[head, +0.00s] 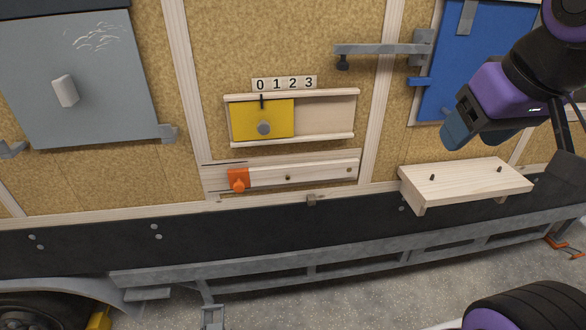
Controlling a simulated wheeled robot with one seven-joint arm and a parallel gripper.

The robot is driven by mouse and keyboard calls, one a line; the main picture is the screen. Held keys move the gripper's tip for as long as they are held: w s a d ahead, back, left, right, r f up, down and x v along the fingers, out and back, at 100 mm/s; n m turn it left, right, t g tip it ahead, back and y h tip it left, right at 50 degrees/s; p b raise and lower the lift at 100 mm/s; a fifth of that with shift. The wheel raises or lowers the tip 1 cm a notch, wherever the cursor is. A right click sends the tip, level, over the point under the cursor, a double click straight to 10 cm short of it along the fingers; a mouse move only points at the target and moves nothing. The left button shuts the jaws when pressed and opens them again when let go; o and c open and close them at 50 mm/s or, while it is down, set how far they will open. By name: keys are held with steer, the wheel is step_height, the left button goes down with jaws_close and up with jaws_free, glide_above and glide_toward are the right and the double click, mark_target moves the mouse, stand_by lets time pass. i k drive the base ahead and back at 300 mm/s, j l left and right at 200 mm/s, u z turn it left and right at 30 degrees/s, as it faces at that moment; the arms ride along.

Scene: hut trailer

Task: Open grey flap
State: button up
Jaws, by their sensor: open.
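The grey flap (80,85) is at the upper left of the wall in the head view. It lies flat against the wall and looks shut. A pale handle (65,92) sits on its left half. A grey latch (168,133) touches or sits close to its lower right corner. Another grey latch (10,149) is by its lower left corner. My gripper (458,132) hangs at the upper right, in front of the blue panel, far from the flap. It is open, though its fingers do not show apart. I see nothing held in it.
A yellow sliding panel (278,108) sits in a wooden frame under the digits 0123. Below it is an orange knob (238,179) on a wooden bar. A grey metal arm (380,48) and a small wooden shelf (465,184) stick out. A black beam (90,237) runs along below.

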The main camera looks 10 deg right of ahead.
mark_target(79, 78)
steer(key=i+j+u, duration=0.15)
steer(key=u, duration=0.25)
steer(key=i+j+u, duration=0.2)
steer(key=u, duration=0.15)
steer(key=i+j+u, duration=0.2)
steer(key=u, duration=0.2)
